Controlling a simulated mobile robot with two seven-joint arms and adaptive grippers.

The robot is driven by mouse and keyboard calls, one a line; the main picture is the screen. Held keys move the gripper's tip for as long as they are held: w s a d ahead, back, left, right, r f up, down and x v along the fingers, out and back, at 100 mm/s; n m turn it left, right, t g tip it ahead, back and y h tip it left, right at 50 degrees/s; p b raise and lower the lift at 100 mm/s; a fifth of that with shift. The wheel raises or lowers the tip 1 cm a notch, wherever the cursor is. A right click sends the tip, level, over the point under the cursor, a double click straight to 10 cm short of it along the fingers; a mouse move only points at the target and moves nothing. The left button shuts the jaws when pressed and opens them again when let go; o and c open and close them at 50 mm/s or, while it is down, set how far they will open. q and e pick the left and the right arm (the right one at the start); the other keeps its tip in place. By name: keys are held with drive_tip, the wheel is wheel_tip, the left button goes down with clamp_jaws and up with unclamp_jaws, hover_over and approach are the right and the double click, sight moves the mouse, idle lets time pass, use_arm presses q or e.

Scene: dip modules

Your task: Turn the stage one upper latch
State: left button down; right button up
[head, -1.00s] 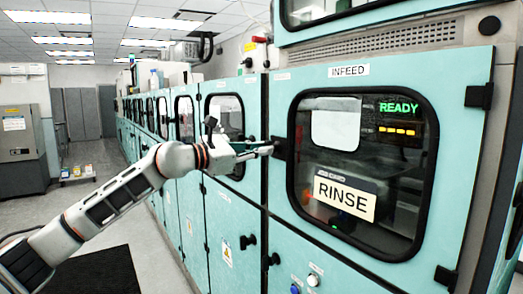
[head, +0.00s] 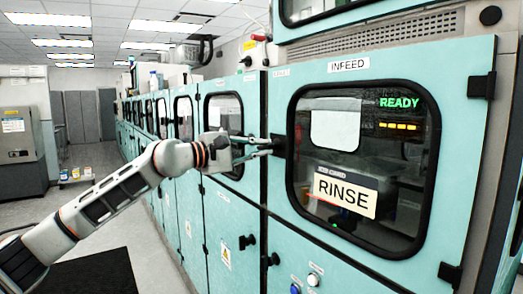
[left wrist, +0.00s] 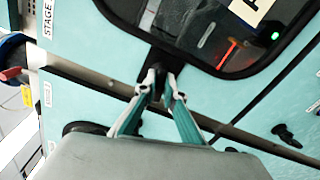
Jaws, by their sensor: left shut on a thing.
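The upper latch (head: 279,147) is a black piece at the left edge of the teal INFEED door (head: 340,262). My left gripper (head: 268,147) reaches it from the left, with its fingertips at the latch. In the left wrist view the two fingers (left wrist: 161,92) close around the black latch handle (left wrist: 155,72), just below the window's dark frame. The fingers hide part of the handle, and its exact angle is hard to tell. My right gripper is in neither view.
The door has a window with a RINSE label (head: 344,191) and a green READY display (head: 399,103). A lower black latch (head: 272,259) sits below. A row of teal cabinets (head: 160,115) runs away to the left. The aisle floor (head: 90,213) is open beside a dark mat (head: 85,275).

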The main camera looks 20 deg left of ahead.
use_arm(q)
drive_tip(key=shift+m, duration=1.3)
drive_tip(key=shift+b, duration=0.3)
drive_tip(key=c, duration=2.1)
unclamp_jaws()
drive_tip(key=shift+c, duration=0.2)
drive_tip(key=v, duration=1.2)
drive_tip(key=shift+f, duration=0.1)
